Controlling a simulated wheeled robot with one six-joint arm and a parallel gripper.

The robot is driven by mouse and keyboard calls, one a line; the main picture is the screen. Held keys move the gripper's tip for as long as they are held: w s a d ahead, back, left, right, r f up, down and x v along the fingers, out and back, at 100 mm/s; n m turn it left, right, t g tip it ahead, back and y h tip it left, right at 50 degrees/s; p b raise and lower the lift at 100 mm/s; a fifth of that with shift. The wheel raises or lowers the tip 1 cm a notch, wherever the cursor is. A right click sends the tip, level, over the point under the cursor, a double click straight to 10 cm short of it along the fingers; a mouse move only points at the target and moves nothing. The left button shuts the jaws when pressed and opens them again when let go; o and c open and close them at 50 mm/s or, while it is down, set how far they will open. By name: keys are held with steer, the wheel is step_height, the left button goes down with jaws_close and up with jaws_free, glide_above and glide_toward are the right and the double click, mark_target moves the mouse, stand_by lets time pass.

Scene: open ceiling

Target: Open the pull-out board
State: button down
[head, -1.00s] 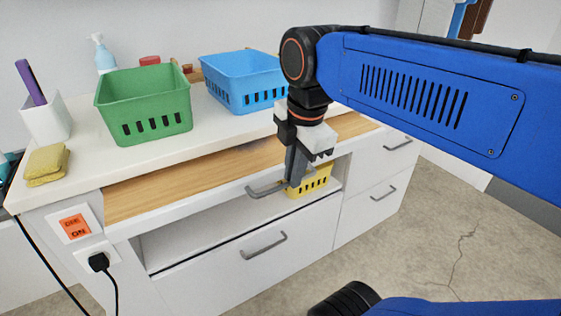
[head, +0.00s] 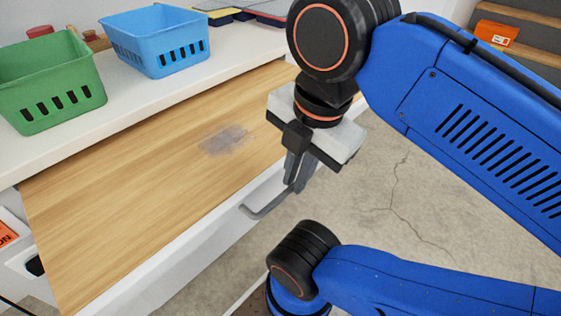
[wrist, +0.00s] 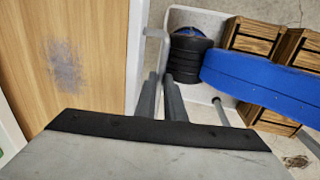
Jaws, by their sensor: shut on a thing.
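The pull-out board (head: 130,190) is a wooden surface with a white front edge, drawn well out from under the white counter. A greyish smudge lies on its wood. Its grey bar handle (head: 262,207) runs along the front edge. My gripper (head: 294,186) points down at the right part of this handle and is shut on it. The wrist view shows the board (wrist: 60,60) at left, the handle (wrist: 145,55) beside its edge, and my fingers (wrist: 172,100) at the handle. The fingers hide part of the bar.
A green basket (head: 50,85) and a blue basket (head: 155,42) stand on the white counter (head: 215,55) behind the board. Concrete floor (head: 400,200) shows at right. Wooden crates (wrist: 255,38) show in the wrist view.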

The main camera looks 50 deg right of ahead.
steer(key=shift+s, duration=0.8)
steer(key=c, duration=2.1)
jaws_free()
steer(key=shift+r, duration=0.15)
steer(key=s+r, duration=0.1)
steer(key=r, duration=0.4)
steer(key=s+r, duration=0.1)
steer(key=r, duration=0.5)
steer(key=s+r, duration=0.1)
steer(key=r, duration=0.5)
steer(key=shift+s, duration=0.15)
steer(key=shift+f, duration=0.15)
steer(key=w+f, duration=0.1)
steer(key=f, duration=0.4)
steer(key=w+f, duration=0.1)
steer(key=f, duration=0.5)
steer(key=w+f, duration=0.1)
steer(key=f, duration=0.5)
steer(key=shift+w, duration=0.15)
